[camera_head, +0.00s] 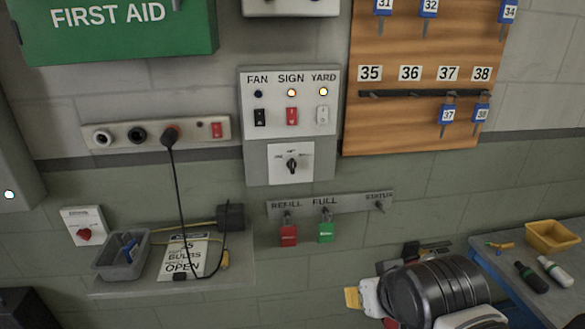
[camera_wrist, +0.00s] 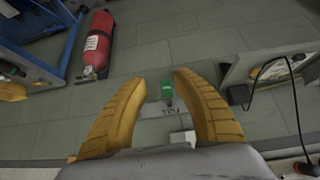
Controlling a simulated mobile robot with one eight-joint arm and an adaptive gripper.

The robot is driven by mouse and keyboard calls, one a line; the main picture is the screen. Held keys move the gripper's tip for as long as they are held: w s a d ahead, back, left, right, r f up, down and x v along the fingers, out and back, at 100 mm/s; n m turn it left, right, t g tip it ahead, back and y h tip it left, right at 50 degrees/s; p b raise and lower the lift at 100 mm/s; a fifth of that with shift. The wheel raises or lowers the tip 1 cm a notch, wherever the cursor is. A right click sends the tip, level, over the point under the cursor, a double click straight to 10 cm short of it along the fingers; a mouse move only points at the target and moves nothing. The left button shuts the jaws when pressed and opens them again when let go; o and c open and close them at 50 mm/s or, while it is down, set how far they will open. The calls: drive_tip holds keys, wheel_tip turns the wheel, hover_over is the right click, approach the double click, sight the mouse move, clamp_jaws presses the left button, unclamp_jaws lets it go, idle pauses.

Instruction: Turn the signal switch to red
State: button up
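A black rotary switch (camera_head: 292,165) sits on a white plate in the lower part of a grey wall panel (camera_head: 290,180). Its knob looks roughly upright, and its small printed labels are unreadable. A white box with a red knob (camera_head: 84,233) is on the wall at the lower left; its label is too small to read. I cannot tell which is the signal switch. My gripper (camera_head: 352,298) is at the lower right in the head view, apart from both. In the wrist view its yellow fingers (camera_wrist: 161,77) are spread and empty, with a green tag (camera_wrist: 167,90) beyond the gap.
FAN, SIGN and YARD rockers (camera_head: 291,116) are above the rotary switch. Red and green tags (camera_head: 326,232) hang from a rail below. A shelf (camera_head: 225,272) holds a grey bin and a cable. A blue table (camera_head: 500,265) is at right. A fire extinguisher (camera_wrist: 97,45) shows in the wrist view.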

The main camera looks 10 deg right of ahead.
drive_tip(key=w+d+r+m+t+h, duration=0.1)
drive_tip(key=w+d+r+t+h, duration=0.15)
drive_tip(key=w, duration=0.45)
drive_tip(key=n+t+y+b, duration=0.1)
drive_tip(key=t+y+b, duration=0.15)
drive_tip(key=t, duration=0.55)
approach(293, 166)
drive_tip(key=shift+y, duration=0.3)
drive_tip(key=w+b, duration=0.1)
drive_tip(key=w, duration=0.4)
drive_tip(key=w+b, duration=0.1)
drive_tip(key=w, duration=0.5)
drive_tip(key=shift+d+f+b, duration=0.15)
drive_tip(key=shift+f+b, duration=0.05)
drive_tip(key=shift+b, duration=0.1)
drive_tip(key=shift+s, duration=0.1)
clamp_jaws()
drive_tip(key=shift+r, duration=0.1)
